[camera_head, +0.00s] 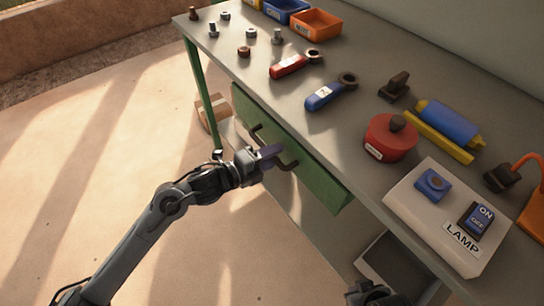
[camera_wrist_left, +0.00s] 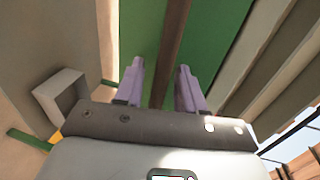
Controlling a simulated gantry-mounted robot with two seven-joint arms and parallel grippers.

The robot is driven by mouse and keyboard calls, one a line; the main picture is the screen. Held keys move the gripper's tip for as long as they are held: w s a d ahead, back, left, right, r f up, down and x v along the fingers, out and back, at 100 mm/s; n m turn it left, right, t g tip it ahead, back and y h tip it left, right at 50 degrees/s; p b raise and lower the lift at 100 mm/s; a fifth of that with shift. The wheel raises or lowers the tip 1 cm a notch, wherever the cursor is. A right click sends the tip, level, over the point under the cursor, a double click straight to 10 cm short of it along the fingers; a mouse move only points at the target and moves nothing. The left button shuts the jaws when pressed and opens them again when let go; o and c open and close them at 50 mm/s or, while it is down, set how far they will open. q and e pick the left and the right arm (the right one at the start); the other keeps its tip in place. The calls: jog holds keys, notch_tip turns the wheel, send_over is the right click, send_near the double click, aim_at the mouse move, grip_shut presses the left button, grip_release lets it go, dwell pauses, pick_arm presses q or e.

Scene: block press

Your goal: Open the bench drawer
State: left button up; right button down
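The green bench drawer (camera_head: 318,182) sits under the front edge of the workbench. Its front carries a dark bar handle (camera_head: 284,163). My left gripper (camera_head: 270,154) is at the middle of this handle. In the left wrist view the two purple fingers (camera_wrist_left: 161,88) are apart, with the brown handle bar (camera_wrist_left: 171,45) running between them. Gaps show on both sides of the bar. The green drawer front (camera_wrist_left: 222,40) fills the space behind. A dark part of my right arm (camera_head: 370,293) shows at the bottom edge; its fingertips cannot be made out.
On the workbench (camera_head: 340,130) lie a red tool (camera_head: 290,66), a blue tool (camera_head: 322,97), a red round container (camera_head: 390,140) and a lamp switch panel (camera_head: 412,208). Blue and orange bins stand at the back. Floor left of the bench is clear around my left arm.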

pick_arm(q)
jog(key=shift+w, duration=0.15)
grip_shut()
dwell(0.4)
